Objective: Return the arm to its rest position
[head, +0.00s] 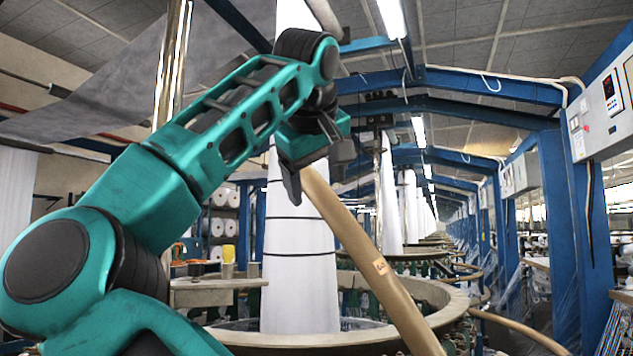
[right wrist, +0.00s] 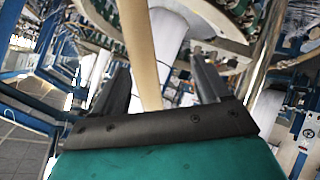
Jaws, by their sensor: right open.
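My right arm (head: 165,190) is teal and black and reaches up from the lower left of the head view, bent at a high elbow. My right gripper (head: 312,155) hangs below that bend, in front of the white fabric tube. In the right wrist view the gripper (right wrist: 163,85) has its two dark fingers wide apart. A tan pole (right wrist: 140,50) shows between them, and I cannot tell whether it is between the fingers or beyond them. My left gripper is not in view.
A white fabric tube (head: 298,285) rises from the circular loom ring (head: 430,290). A chrome post (head: 172,65) stands close to the arm. Blue frame columns (head: 555,200) and control boxes (head: 600,110) line the right. More looms recede behind.

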